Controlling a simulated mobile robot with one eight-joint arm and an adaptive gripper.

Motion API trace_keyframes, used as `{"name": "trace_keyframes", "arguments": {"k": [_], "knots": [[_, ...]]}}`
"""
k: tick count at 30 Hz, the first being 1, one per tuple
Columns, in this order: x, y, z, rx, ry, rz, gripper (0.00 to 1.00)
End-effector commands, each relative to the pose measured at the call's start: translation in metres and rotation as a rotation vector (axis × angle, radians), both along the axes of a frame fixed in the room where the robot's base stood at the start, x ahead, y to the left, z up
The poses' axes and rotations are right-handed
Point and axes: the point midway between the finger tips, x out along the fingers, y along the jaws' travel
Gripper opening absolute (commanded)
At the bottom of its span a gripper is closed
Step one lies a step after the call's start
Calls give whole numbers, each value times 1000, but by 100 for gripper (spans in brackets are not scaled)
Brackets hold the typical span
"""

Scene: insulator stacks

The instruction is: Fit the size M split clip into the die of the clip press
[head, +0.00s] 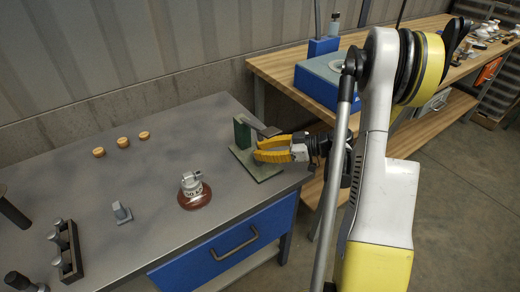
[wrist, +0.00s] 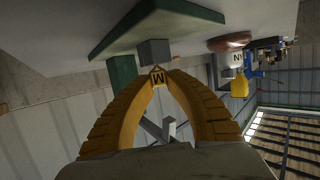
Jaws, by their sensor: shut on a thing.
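The size M split clip (wrist: 158,77) is a small yellow piece marked "M", pinched between my gripper's tips. My gripper (wrist: 158,84) has two yellow fingers, shut on the clip; it also shows in the head view (head: 257,151), reaching into the press from the right. The clip press has a green base plate (head: 261,170) and a green upright (head: 242,134) at the table's right end. In the upside-down wrist view, a grey block (wrist: 154,51), seemingly the die, stands on the plate right by the clip. I cannot tell whether they touch. In the head view my fingers hide clip and die.
A brown insulator disc (head: 195,198) with a metal cap stands left of the press. A small grey block (head: 121,212), a dark rack (head: 68,250) and several yellow-orange rings (head: 122,142) are farther left. A wooden bench (head: 275,68) stands behind.

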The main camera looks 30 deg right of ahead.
Motion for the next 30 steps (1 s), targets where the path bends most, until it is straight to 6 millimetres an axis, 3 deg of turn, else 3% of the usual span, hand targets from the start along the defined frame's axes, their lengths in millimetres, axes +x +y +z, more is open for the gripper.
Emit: {"name": "trace_keyframes", "arguments": {"k": [4, 7, 19, 30], "knots": [[0, 0, 0, 0, 0, 0, 6], [0, 0, 0, 0, 0, 0, 42], [-4, -5, 2, 0, 0, -1, 42], [-54, -58, 24, 1, 1, -4, 42]]}}
